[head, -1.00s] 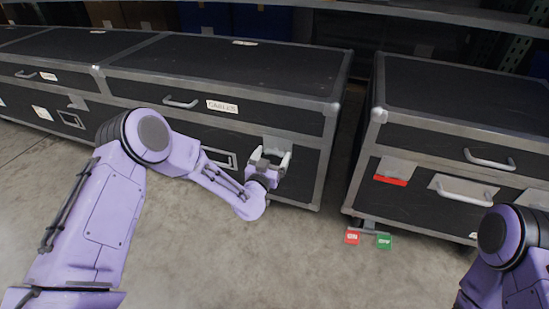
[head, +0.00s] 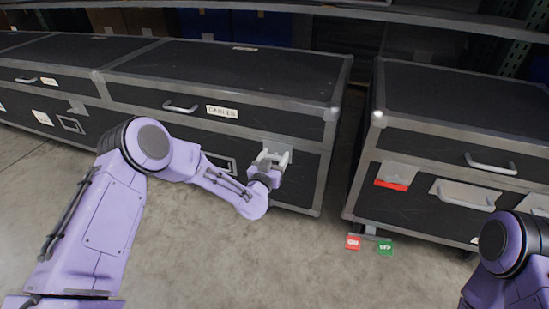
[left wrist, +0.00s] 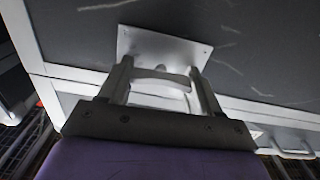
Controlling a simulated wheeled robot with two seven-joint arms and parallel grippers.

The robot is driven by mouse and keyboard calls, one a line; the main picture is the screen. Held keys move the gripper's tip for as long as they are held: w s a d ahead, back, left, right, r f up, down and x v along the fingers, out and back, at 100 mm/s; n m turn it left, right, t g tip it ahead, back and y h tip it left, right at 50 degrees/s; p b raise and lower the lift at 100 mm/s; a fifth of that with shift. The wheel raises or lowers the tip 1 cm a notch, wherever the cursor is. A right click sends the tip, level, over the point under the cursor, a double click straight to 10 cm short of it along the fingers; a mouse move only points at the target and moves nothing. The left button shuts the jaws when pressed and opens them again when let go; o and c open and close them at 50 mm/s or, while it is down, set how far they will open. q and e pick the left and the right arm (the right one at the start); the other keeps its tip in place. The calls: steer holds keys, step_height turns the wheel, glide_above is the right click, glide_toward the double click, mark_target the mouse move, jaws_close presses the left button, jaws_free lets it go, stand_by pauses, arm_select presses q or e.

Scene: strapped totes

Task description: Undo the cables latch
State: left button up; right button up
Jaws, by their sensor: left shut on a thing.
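The cables case (head: 225,60) is black with grey metal edging, a handle and a "CABLES" label (head: 222,112) on its front. Its latch (head: 277,147) is a grey metal plate at the lid seam, right of the label. In the left wrist view the latch plate (left wrist: 160,45) is close up, with a pale latch piece (left wrist: 160,84) between my fingers. My left gripper (head: 272,157) is shut on this latch piece, and its fingers (left wrist: 158,78) also show in the left wrist view. The fingers partly hide the latch. My right gripper is out of view; only my right arm shows.
Another black case (head: 450,120) stands to the right across a narrow gap, with a red-edged latch (head: 392,175). A red tag (head: 353,243) and a green tag (head: 385,247) are low in front of it. More cases adjoin on the left. The concrete floor (head: 300,270) in front is clear.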

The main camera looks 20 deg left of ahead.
arm_select(q)
steer(key=n, duration=0.3)
steer(key=shift+n+p, duration=0.3)
steer(key=shift+p, duration=0.05)
steer(key=n, duration=0.4)
steer(key=shift+a+n, duration=0.1)
steer(key=shift+n, duration=0.2)
steer(key=n, duration=0.4)
steer(key=shift+f+n, duration=0.15)
steer(key=shift+n, duration=0.15)
steer(key=shift+a+f+n+b, duration=0.1)
steer(key=shift+n+b, duration=0.2)
steer(key=shift+n, duration=1.9)
steer(key=o, duration=1.1)
steer(key=shift+c, duration=0.2)
